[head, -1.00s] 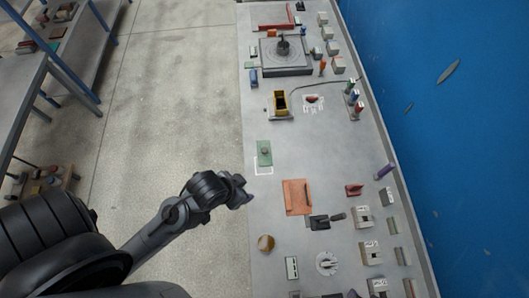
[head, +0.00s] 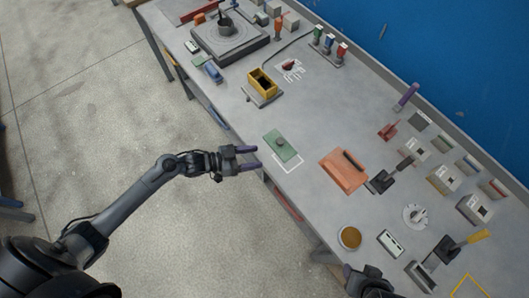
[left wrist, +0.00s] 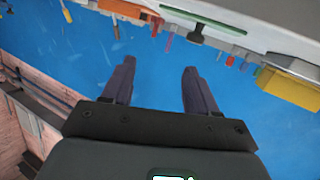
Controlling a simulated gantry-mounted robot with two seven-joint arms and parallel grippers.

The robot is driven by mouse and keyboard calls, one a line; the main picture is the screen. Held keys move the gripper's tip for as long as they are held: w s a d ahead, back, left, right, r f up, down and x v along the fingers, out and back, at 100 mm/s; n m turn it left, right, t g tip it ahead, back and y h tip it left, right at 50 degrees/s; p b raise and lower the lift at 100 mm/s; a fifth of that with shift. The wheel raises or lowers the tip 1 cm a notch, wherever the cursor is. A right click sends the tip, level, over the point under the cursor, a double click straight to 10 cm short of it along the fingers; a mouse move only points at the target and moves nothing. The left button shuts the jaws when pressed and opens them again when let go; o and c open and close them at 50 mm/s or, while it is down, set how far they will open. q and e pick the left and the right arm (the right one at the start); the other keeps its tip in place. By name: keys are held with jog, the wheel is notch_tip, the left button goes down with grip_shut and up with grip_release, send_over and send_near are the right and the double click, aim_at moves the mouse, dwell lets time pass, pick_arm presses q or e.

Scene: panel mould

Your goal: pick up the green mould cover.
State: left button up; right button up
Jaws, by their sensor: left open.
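The green mould cover (head: 291,153) is a flat plate with a grey round knob in its middle. It lies on the grey table near the left edge in the head view, partly over a white outline. In the left wrist view, the cover (left wrist: 220,25) shows edge-on at the top, with its knob. My left gripper (head: 254,158) is open and empty, just left of the cover and apart from it, at the table's edge. Its two fingers (left wrist: 158,68) stand apart in the left wrist view. Part of my right gripper (head: 362,275) shows at the bottom of the head view; its jaws are unclear.
An orange plate (head: 343,172) with a dark handle lies right of the cover. A yellow box (head: 262,82) stands behind it, also seen in the left wrist view (left wrist: 287,88). A round brown-topped dish (head: 350,237) is nearer. Bare table surrounds the cover.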

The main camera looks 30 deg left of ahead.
aim_at(279, 140)
pick_arm(q)
jog(key=shift+m, duration=0.5)
jog(key=w+b, duration=0.1)
jog(key=w+a+f+b, duration=0.1)
jog(key=w, duration=0.1)
jog(key=w+a+b, duration=0.1)
jog(key=w, duration=0.1)
jog(key=shift+f, duration=0.4)
jog(key=x, duration=0.4)
jog(key=shift+w+d+b, duration=0.2)
jog(key=shift+w+b, duration=0.15)
jog(key=shift+w+d+f, duration=0.2)
jog(key=shift+w+d, duration=0.2)
jog(key=shift+w, duration=0.05)
jog(key=shift+x, duration=2.1)
jog(key=shift+a+f, duration=0.15)
pick_arm(e)
jog(key=f, duration=0.5)
jog(key=shift+d+f, duration=0.3)
jog(key=shift+d, duration=0.05)
pick_arm(q)
jog(key=c, duration=1)
pick_arm(e)
jog(key=shift+d, duration=0.1)
